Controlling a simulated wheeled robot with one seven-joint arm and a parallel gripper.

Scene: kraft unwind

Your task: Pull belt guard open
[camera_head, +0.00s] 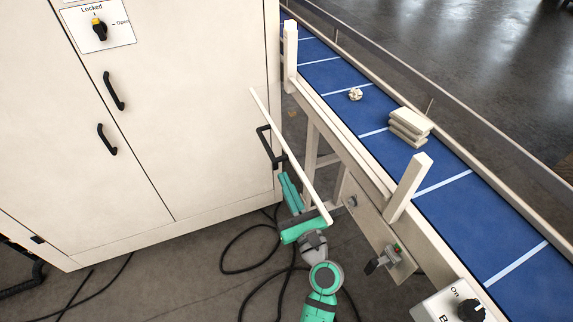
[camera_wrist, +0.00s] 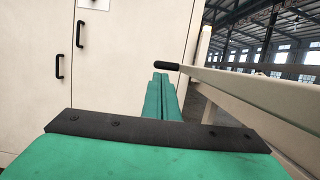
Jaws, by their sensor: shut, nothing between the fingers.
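The belt guard shows in the head view as a clear panel with a pale top rail (camera_head: 295,160), standing out from the conveyor's near side toward the cabinet. Its black handle (camera_head: 264,140) is on the side facing the cabinet. My green gripper (camera_head: 289,177) is shut and empty, its tips close to the handle's lower end; I cannot tell whether they touch. The rail crosses over part of my gripper in this view. In the wrist view my closed fingers (camera_wrist: 160,77) point forward. The pale rail (camera_wrist: 240,90) and black handle end (camera_wrist: 168,65) are just right of them.
The blue conveyor belt (camera_head: 447,185) carries a stack of pale slabs (camera_head: 408,128) and a crumpled ball (camera_head: 355,94). Two upright posts (camera_head: 408,187) stand on its near edge. A white cabinet (camera_head: 190,110) is at left. Black cables (camera_head: 232,250) lie on the floor. A knob box (camera_head: 450,305) is front right.

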